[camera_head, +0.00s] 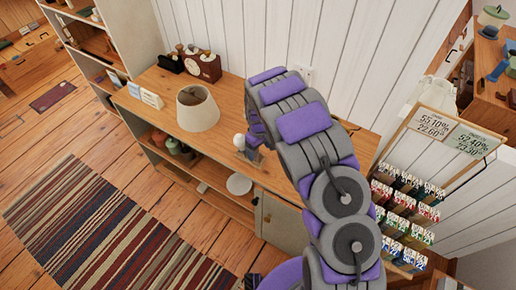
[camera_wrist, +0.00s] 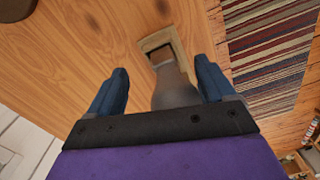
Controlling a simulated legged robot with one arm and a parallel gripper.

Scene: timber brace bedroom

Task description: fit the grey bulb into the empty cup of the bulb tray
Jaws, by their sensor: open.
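A grey, bulb-shaped piece (camera_wrist: 174,88) lies between my fingers in the wrist view, with its narrower end toward a small square tan frame (camera_wrist: 150,43). I take these for the grey bulb and the bulb tray. My gripper (camera_wrist: 162,70) is open, with a blue finger on each side of the grey piece and visible gaps. In the head view, a pale round knob (camera_head: 239,142), probably the bulb, shows beside my gripper (camera_head: 254,146) above the cabinet top. The cup's inside is largely hidden, and I cannot tell whether the bulb is seated.
A beige lampshade (camera_head: 198,109) stands left of my gripper on the wooden cabinet top (camera_head: 150,87). A brown clock-like box (camera_head: 203,67) and small white cards (camera_head: 151,98) are farther back. A striped rug (camera_head: 100,225) lies on the floor. A rack of colourful packets (camera_head: 405,215) stands at right.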

